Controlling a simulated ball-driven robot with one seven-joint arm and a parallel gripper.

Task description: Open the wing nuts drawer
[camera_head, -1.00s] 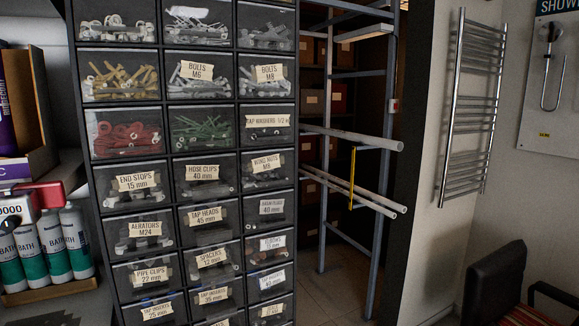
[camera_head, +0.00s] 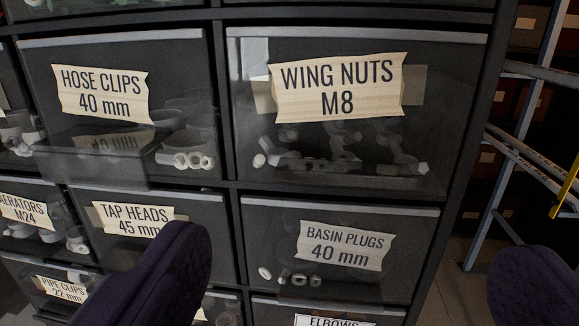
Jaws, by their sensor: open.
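The wing nuts drawer (camera_head: 350,150) has a clear front labelled "WING NUTS M8", with pale metal pieces visible inside. It is in the right column of a dark drawer cabinet, at the upper middle of the view, and it looks shut. My gripper (camera_head: 350,275) is open, with one dark finger at the lower left and the other at the lower right edge. The fingers are apart and empty, below the wing nuts drawer in the picture. The left finger covers part of the drawers under it. I cannot tell how far the fingertips are from the cabinet.
The hose clips drawer (camera_head: 120,155) is to the left, and the basin plugs drawer (camera_head: 335,225) is directly below. The tap heads drawer (camera_head: 150,200) is at the lower left. A metal rack with pipes (camera_head: 530,160) stands right of the cabinet, with floor showing below it.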

